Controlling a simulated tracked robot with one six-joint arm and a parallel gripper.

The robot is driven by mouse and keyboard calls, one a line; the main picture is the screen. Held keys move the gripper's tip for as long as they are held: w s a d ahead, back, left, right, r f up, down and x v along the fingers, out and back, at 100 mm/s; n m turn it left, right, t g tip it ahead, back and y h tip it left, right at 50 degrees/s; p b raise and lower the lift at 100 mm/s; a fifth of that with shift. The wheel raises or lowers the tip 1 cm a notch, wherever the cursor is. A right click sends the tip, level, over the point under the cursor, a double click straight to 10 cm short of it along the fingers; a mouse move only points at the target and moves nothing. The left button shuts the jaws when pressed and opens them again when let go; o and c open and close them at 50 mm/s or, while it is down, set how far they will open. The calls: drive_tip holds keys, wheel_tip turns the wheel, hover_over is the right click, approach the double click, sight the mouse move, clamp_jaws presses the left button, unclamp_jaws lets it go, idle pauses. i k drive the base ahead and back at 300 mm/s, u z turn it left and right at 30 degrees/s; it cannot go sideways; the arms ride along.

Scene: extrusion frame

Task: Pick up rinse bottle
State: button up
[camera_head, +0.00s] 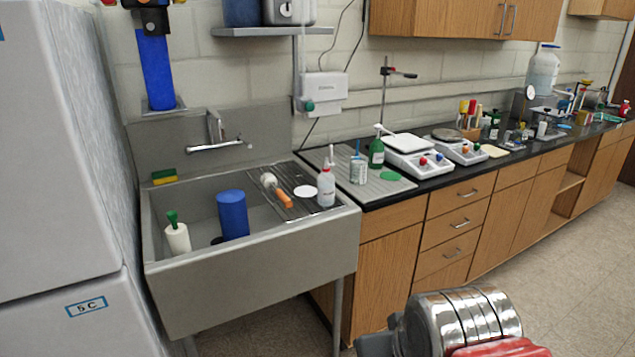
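A white squeeze bottle with a red band near its neck and a thin nozzle (326,188), which looks like the rinse bottle, stands upright on the ribbed drainboard at the right side of the sink. Its label is too small to read. Part of my arm, silver with red, shows at the bottom right of the view, well apart from the bottle. My gripper's fingers are not in view.
The grey sink (250,262) holds a blue cylinder (232,215) and a white bottle with a green top (177,236). An orange-handled brush (280,194) and white disc (305,191) lie left of the rinse bottle. A green bottle (376,153) stands on the counter behind. Open floor lies right.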

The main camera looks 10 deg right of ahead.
sight(325, 180)
drive_tip(key=u, duration=0.35)
drive_tip(key=i, duration=0.65)
drive_tip(key=u, duration=0.7)
drive_tip(key=i, duration=0.75)
drive_tip(key=u, duration=0.05)
